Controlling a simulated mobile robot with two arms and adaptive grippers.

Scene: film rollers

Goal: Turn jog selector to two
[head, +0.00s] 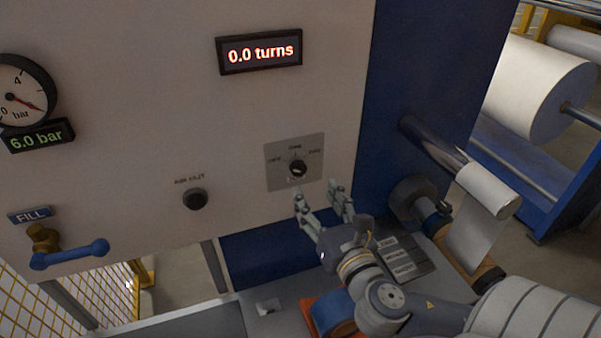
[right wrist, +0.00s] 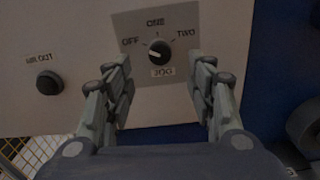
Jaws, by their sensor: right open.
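The jog selector (head: 298,169) is a small black round knob on a grey plate (head: 275,181) on the pale panel. In the right wrist view the knob (right wrist: 159,52) sits below the labels OFF, ONE and TWO, with JOG beneath it. Its pale mark seems to lean up and left, toward OFF, but it is small. My right gripper (head: 322,198) is open and empty, just below the plate. In the right wrist view its fingers (right wrist: 162,75) stand apart to either side of the knob, not touching it. My left gripper is not in view.
A black AIR OUT knob (head: 195,199) is left of the plate. A blue-handled FILL valve (head: 68,254) and a gauge (head: 22,92) are farther left. A display (head: 260,51) reads 0.0 turns. Rollers (head: 490,190) stand at the right, beyond a blue post.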

